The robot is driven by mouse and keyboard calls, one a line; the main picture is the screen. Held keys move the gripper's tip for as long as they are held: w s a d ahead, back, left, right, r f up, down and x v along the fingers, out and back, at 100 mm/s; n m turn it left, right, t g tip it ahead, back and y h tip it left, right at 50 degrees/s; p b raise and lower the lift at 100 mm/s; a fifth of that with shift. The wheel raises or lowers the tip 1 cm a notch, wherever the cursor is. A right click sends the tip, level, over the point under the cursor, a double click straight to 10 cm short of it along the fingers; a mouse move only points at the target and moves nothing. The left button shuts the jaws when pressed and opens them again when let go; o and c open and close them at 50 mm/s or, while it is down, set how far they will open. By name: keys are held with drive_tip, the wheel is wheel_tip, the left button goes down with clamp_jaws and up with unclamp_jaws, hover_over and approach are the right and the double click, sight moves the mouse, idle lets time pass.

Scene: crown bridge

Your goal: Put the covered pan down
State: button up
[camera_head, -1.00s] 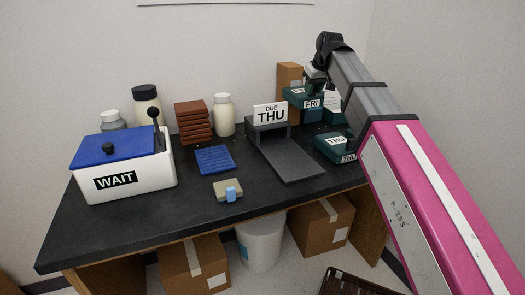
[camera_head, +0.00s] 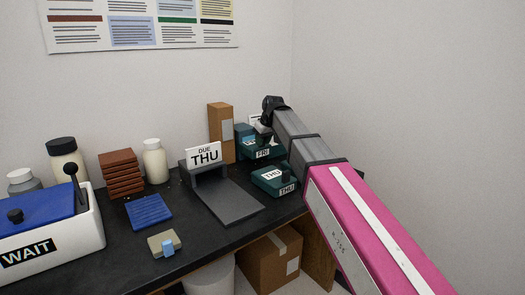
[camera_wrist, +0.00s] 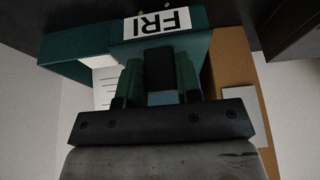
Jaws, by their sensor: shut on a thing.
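A teal covered pan with a white FRI label (camera_head: 262,153) is at the back right of the black table. It fills the top of the wrist view (camera_wrist: 198,45), its label upside down. My gripper (camera_wrist: 160,90) is shut on the dark knob of its lid. A second teal pan labelled THU (camera_head: 271,183) stands just in front on the table. I cannot tell whether the FRI pan touches the table.
A grey ramped stand with a DUE THU card (camera_head: 238,206) is left of the pans. A tall cardboard box (camera_head: 217,135) stands behind. Further left are a blue mat (camera_head: 149,211), brown stacked slabs (camera_head: 119,178), bottles and a white WAIT box (camera_head: 85,238).

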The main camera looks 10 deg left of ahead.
sight(263, 148)
drive_tip(key=shift+w+d+f, duration=0.1)
drive_tip(key=shift+w+f, duration=0.05)
drive_tip(key=shift+w, duration=0.05)
drive_tip(key=shift+f, duration=1.95)
drive_tip(key=shift+f, duration=0.15)
drive_tip(key=o, duration=1)
drive_tip(key=v, duration=1.2)
drive_tip(key=shift+s, duration=0.1)
